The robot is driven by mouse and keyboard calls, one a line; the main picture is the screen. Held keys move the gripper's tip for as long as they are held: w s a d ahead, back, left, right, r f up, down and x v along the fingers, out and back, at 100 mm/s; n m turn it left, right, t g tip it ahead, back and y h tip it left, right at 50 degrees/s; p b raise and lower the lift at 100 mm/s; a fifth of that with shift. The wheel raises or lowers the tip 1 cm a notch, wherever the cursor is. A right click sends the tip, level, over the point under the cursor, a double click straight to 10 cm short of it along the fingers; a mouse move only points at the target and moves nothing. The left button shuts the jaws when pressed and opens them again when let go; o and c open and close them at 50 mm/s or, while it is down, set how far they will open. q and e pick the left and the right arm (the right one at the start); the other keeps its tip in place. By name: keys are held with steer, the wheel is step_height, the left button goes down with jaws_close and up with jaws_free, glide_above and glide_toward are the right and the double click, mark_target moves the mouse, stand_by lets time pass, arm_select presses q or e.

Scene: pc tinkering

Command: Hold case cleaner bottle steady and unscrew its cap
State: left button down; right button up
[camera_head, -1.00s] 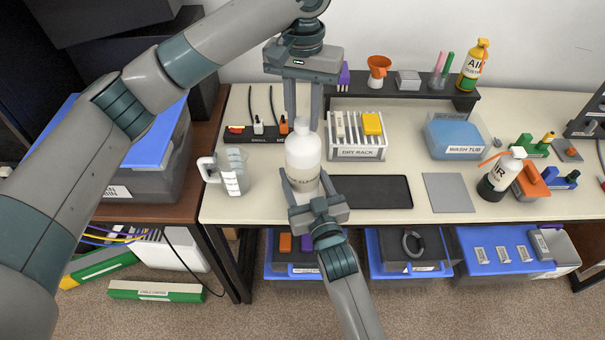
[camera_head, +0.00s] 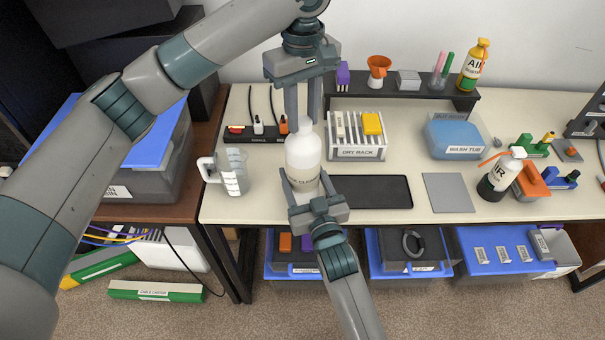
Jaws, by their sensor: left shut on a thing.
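The white case cleaner bottle (camera_head: 303,155) stands upright at the front left of the workbench, its label partly covered. My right gripper (camera_head: 307,182) reaches in from the front, low on the bottle, with one finger against each side of its body. My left gripper (camera_head: 303,120) points straight down over the bottle, its two fingers shut on the white cap (camera_head: 303,128) at the top. The fingers partly hide the cap, and I cannot tell how far it is turned or whether it is loose.
A clear measuring jug (camera_head: 233,172) stands just left of the bottle. A dry rack (camera_head: 357,153) is behind right, a dark mat (camera_head: 372,192) right. A power strip (camera_head: 257,138) lies behind. The grey pad (camera_head: 448,193) is bare.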

arm_select(q)
steer(key=shift+r, duration=1.55)
stand_by(0.7)
steer(key=shift+r, duration=1.95)
arm_select(e)
steer(key=o, duration=1.3)
steer(key=shift+c, duration=0.2)
steer(key=v, duration=1.2)
steer(key=shift+d+f, duration=0.1)
